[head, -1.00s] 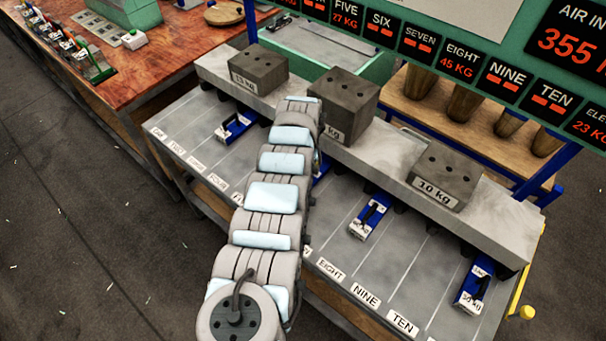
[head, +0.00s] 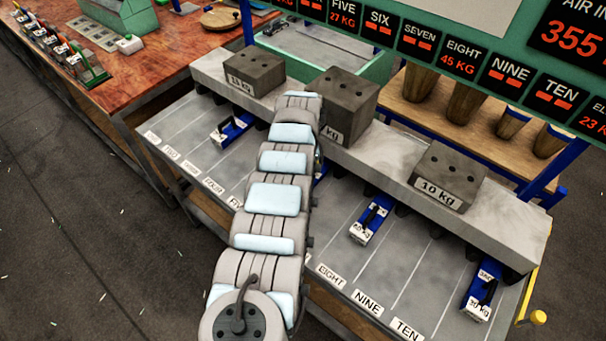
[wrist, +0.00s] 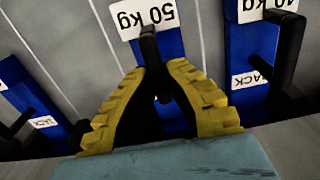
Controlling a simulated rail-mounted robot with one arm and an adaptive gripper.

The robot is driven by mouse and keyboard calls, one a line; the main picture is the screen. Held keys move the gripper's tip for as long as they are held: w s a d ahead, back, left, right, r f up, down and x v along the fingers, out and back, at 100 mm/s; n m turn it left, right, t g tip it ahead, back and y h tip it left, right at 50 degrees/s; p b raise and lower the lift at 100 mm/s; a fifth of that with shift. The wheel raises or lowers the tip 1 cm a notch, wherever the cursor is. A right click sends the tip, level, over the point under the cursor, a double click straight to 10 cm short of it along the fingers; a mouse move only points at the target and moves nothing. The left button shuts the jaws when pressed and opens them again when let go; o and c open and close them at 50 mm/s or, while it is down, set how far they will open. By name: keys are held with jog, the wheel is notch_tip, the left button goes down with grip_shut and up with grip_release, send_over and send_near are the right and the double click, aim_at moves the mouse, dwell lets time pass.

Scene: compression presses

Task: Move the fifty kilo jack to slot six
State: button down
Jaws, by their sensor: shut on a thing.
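The fifty kilo jack (wrist: 170,48) is blue, with a white "50 kg" label that reads upside down in the wrist view. My gripper (wrist: 168,78) has yellow ridged fingers, shut on the black handle of this jack. The grey slot floor shows around the jack; I cannot tell whether it is lifted. In the head view my arm hides the gripper, with only a sliver of blue (head: 321,171) beside it. On the display board the SIX panel (head: 378,32) shows red dashes and no weight. The slot six label on the bench is hidden behind my arm.
Another jack (wrist: 252,55) stands close on the right in the wrist view, and one (wrist: 30,100) on the left. In the head view, jacks stand at left (head: 232,130), centre right (head: 370,220) and far right (head: 482,290). Concrete blocks (head: 447,178) rest on the beam (head: 400,160) above.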

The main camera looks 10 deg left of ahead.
jog(key=shift+w+d+b, duration=0.3)
jog(key=shift+w+b, duration=0.2)
jog(key=shift+b, duration=1.1)
jog(key=c, duration=1.2)
grip_release()
jog(key=shift+w+r, duration=0.1)
jog(key=shift+o, duration=0.2)
jog(key=shift+r+p, duration=2.25)
jog(key=shift+r, duration=0.2)
notch_tip(320, 180, up, 12)
